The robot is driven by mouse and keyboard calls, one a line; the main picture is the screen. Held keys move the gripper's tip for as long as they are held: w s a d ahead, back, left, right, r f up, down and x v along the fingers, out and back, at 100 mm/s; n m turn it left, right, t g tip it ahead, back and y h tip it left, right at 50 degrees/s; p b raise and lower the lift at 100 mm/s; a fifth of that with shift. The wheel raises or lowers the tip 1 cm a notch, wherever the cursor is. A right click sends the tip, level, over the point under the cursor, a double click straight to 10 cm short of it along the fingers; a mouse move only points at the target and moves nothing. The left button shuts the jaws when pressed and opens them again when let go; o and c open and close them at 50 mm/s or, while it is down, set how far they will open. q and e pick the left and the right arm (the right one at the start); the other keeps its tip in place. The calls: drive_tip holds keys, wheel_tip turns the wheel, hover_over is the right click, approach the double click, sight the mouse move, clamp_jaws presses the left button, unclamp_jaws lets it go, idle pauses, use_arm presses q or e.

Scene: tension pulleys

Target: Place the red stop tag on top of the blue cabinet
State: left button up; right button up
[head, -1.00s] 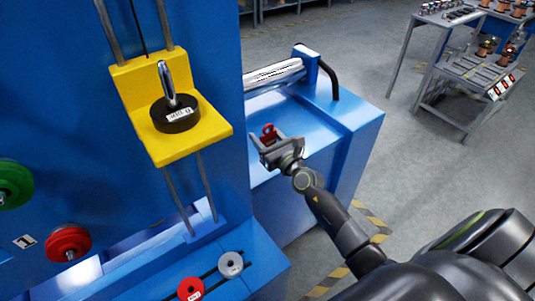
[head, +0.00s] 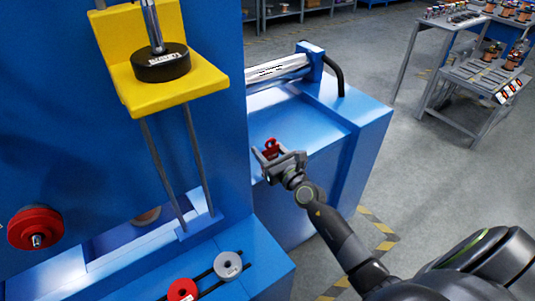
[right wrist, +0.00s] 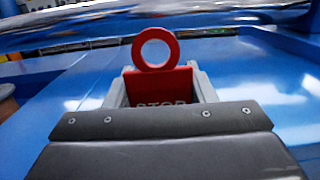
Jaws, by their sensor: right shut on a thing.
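The red stop tag (head: 270,147) is held in my right gripper (head: 271,154), over the blue cabinet (head: 335,140). In the right wrist view the tag (right wrist: 158,80) stands upright between the fingers, its ring on top and the word STOP partly hidden by the gripper body. The blue cabinet top (right wrist: 235,75) spreads out around and beyond it. I cannot tell whether the tag touches the cabinet. My left gripper is not in view.
A metal roller (head: 276,72) lies behind on the cabinet. To the left are a tall blue panel, a yellow bracket (head: 190,92) with a black weight (head: 160,65), and a red pulley (head: 36,228). Red and grey discs (head: 228,265) sit at the front. Tables (head: 470,95) stand far right.

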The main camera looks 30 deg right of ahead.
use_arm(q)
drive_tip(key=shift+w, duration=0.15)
use_arm(e)
drive_tip(key=shift+f, duration=0.1)
drive_tip(key=o, duration=1.1)
drive_tip(key=shift+c, duration=0.2)
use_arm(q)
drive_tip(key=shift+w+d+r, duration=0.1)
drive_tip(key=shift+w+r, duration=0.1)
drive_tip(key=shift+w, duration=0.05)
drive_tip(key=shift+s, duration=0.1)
use_arm(e)
drive_tip(key=shift+r, duration=0.2)
drive_tip(key=s, duration=0.4)
drive_tip(key=s+d, duration=0.1)
drive_tip(key=s, duration=0.2)
drive_tip(key=shift+f, duration=0.4)
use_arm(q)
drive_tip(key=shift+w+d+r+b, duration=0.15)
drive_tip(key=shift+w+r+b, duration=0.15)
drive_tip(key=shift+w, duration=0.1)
use_arm(e)
approach(271, 154)
drive_tip(key=shift+s, duration=0.1)
